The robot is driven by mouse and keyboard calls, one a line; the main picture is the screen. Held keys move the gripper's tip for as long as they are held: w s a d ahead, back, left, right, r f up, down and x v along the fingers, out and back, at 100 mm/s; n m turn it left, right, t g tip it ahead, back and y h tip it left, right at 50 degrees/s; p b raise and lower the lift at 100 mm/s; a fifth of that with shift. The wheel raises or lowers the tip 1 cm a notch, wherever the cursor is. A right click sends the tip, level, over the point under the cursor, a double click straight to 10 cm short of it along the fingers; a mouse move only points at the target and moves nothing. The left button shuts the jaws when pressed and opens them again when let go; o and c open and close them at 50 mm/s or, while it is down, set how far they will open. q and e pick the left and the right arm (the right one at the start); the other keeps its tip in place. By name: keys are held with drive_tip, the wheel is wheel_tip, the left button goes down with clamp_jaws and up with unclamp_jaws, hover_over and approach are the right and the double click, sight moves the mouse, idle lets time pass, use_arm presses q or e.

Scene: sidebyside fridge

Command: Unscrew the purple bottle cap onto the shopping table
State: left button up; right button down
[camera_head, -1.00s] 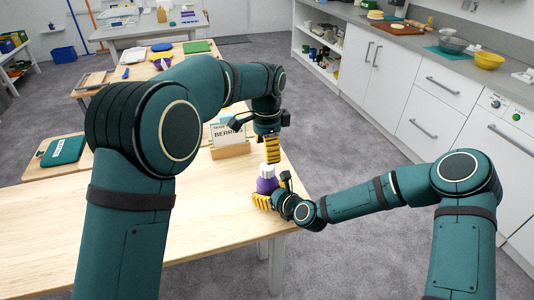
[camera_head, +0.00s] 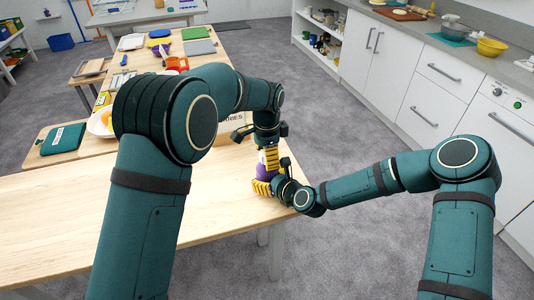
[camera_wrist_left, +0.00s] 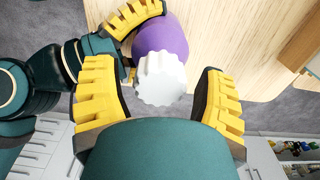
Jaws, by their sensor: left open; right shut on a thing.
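The purple bottle (camera_head: 266,172) stands upright near the right edge of the shopping table (camera_head: 200,215). Its white ridged cap (camera_wrist_left: 161,80) is on the bottle (camera_wrist_left: 160,38) in the left wrist view. My right gripper (camera_head: 268,187) is shut on the bottle's body from the side. My left gripper (camera_head: 268,158) points down from above, around the cap. In the left wrist view its yellow fingers (camera_wrist_left: 160,95) are open on either side of the cap, with a gap on both sides. The cap is mostly hidden in the head view.
White cabinets (camera_head: 390,70) line the right.

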use_arm(q)
clamp_jaws()
drive_tip(key=n, duration=1.2)
drive_tip(key=shift+n, duration=0.4)
drive_tip(key=shift+r, duration=0.25)
drive_tip(key=shift+r, duration=0.9)
drive_tip(key=shift+r, duration=2.05)
use_arm(e)
unclamp_jaws()
